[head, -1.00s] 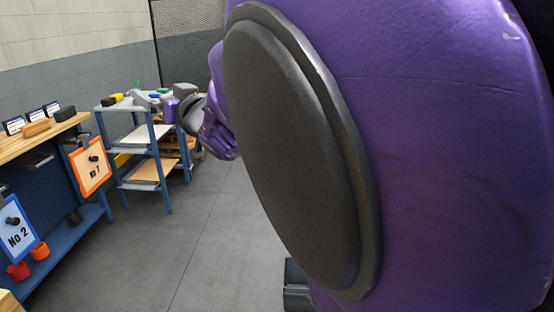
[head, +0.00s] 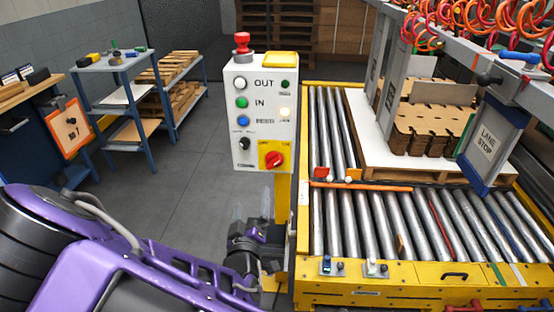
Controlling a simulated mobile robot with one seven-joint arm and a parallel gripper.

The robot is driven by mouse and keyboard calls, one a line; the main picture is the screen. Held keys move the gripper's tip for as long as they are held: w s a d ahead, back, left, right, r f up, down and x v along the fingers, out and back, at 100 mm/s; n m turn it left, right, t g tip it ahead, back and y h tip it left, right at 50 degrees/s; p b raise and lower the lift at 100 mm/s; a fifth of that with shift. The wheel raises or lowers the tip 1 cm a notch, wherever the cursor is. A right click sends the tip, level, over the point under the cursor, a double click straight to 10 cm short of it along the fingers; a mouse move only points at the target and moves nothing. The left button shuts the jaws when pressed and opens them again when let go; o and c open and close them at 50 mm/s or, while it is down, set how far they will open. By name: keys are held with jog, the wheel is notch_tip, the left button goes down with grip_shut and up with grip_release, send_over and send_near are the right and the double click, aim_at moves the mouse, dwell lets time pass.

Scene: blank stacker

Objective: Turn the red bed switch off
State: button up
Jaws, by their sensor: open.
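A white control box (head: 262,115) stands on a yellow post at the roller bed's left corner. A red rotary knob (head: 273,159) sits on a yellow plate at its lower right; its label is too small to read. A red mushroom button (head: 242,41) is on top of the box. At the bed's front edge, red parts (head: 462,308) are cut off by the picture's bottom; I cannot tell which red control is the bed switch. My gripper (head: 252,207) is open and appears empty, its pale see-through fingers pointing up, below the box in the picture.
The yellow-framed roller bed (head: 390,222) carries a white board with stacked brown blanks (head: 428,126). A blue switch (head: 326,265) and a white switch (head: 372,267) sit on its front rail.

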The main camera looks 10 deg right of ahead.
jog(key=s+d+h, duration=0.1)
jog(key=s+d, duration=0.1)
jog(key=d, duration=0.1)
send_near(272, 164)
jog(key=x, duration=0.9)
jog(key=shift+w, duration=0.25)
jog(key=shift+n, duration=0.3)
jog(key=c, duration=1.4)
